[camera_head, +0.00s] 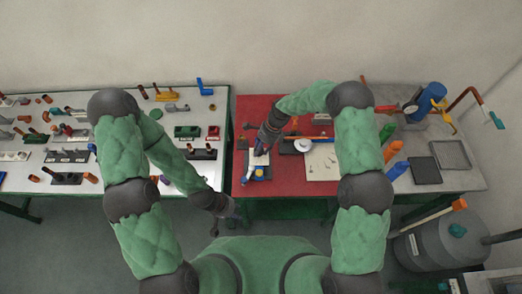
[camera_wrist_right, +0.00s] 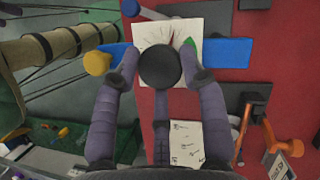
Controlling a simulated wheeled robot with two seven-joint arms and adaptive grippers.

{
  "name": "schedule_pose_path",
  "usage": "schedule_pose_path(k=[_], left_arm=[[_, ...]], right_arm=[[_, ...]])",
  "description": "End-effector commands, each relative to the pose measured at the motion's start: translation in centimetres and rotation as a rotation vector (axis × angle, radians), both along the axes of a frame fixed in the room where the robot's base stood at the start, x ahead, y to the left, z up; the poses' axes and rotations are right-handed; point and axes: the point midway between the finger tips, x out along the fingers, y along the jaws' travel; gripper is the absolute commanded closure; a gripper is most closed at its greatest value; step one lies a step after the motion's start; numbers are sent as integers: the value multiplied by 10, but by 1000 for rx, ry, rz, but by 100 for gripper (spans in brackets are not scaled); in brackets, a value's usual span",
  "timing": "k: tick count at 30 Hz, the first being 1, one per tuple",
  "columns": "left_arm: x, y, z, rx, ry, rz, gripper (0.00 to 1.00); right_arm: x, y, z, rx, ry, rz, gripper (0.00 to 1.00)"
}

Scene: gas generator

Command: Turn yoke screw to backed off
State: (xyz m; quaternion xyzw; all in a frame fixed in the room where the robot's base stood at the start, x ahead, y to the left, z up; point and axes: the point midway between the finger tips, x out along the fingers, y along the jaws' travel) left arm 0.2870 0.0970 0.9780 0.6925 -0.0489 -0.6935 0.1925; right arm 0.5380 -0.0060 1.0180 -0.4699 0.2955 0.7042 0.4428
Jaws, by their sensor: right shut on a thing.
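The yoke screw seems to be the black round knob (camera_wrist_right: 160,66) in the right wrist view. It stands over a white plate (camera_wrist_right: 150,35) with dark and red markings and a green mark. My right gripper (camera_wrist_right: 160,78) is shut on this knob, one finger on each side. In the head view my right gripper (camera_head: 262,150) reaches down over the white plate (camera_head: 249,160) on the red table mat and hides the knob. My left gripper (camera_head: 230,209) hangs low near the table's front edge, apart from everything; its jaws are too small to read.
A blue bar (camera_wrist_right: 225,52) and a yellow knob (camera_wrist_right: 97,63) flank the plate. A white card (camera_wrist_right: 187,142) lies nearby. In the head view, a white disc (camera_head: 304,145) and a blue cylinder (camera_head: 428,100) stand to the right. The left table (camera_head: 30,185) is crowded with parts.

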Motion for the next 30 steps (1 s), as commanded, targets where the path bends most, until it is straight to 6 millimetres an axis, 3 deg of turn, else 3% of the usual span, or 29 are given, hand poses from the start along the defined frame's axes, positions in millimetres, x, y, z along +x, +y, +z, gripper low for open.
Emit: schedule_pose_path(k=[1, 12, 30], left_arm=[[0, 0, -11, 0, 0, 0, 60], [0, 0, -50, 0, 0, 0, 60], [0, 0, -92, 0, 0, 0, 60]], right_arm=[[1, 2, -4, 1, -3, 41, 90], [1, 4, -4, 1, -1, 391, 91], [1, 7, -2, 4, 2, 962, 91]])
